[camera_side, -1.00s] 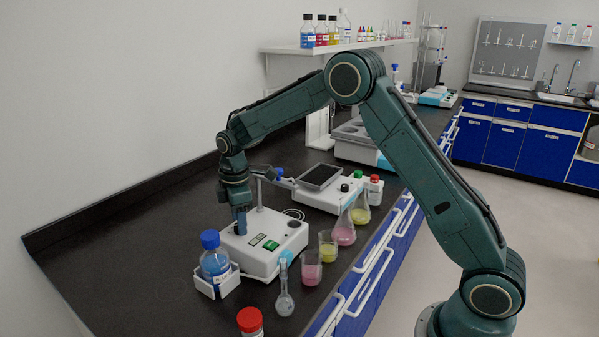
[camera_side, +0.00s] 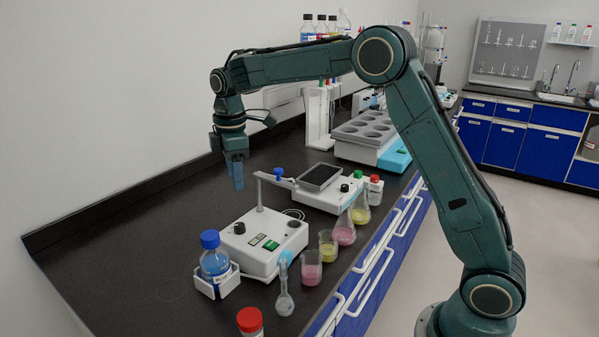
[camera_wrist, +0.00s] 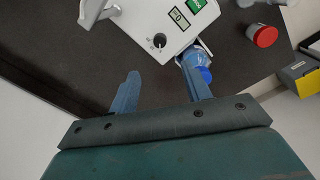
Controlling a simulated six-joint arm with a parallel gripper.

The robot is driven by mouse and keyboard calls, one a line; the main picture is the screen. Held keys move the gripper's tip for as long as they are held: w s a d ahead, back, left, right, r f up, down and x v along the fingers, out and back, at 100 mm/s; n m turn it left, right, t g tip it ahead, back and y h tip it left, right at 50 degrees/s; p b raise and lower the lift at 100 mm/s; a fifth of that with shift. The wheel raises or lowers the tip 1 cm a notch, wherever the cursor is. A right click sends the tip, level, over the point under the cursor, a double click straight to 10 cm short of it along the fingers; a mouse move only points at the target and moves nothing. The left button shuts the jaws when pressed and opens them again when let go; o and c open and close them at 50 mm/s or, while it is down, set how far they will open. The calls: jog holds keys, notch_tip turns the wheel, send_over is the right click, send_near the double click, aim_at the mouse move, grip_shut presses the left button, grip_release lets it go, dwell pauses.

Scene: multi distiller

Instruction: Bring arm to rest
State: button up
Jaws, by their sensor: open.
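My gripper (camera_side: 236,172) hangs pointing down above the back part of the dark bench, clear of everything, behind and above the white stirrer device (camera_side: 262,243). In the wrist view my gripper (camera_wrist: 160,90) shows two blue fingers apart with nothing between them. The stirrer's knob and green display also show in the wrist view (camera_wrist: 160,25), beyond the fingers. A blue-capped bottle (camera_side: 214,262) stands in a white holder left of the stirrer; it shows partly behind the right finger in the wrist view (camera_wrist: 198,62).
Several flasks and beakers, including a pink beaker (camera_side: 311,268), line the bench's front edge. A red-capped container (camera_side: 250,321) is nearest the camera. A second device with a dark plate (camera_side: 320,176) and a grey rack (camera_side: 365,130) stand farther back. The bench's left part is clear.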

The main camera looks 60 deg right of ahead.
jog(key=shift+r, duration=0.15)
jog(key=s+r+m+t, duration=0.1)
jog(key=s+r+m, duration=0.25)
jog(key=s, duration=0.45)
jog(key=s+r+m+t, duration=0.1)
jog(key=s+r+m, duration=0.1)
jog(key=s+r, duration=0.45)
jog(key=s+f+m+t, duration=0.1)
jog(key=s+f+m, duration=0.1)
jog(key=s, duration=0.8)
jog(key=s+f+m+t, duration=0.2)
jog(key=s+f+m, duration=0.1)
jog(key=s, duration=0.7)
jog(key=shift+s+a+f+m, duration=0.2)
jog(key=shift+a+f+m, duration=0.1)
jog(key=shift+a+m, duration=0.15)
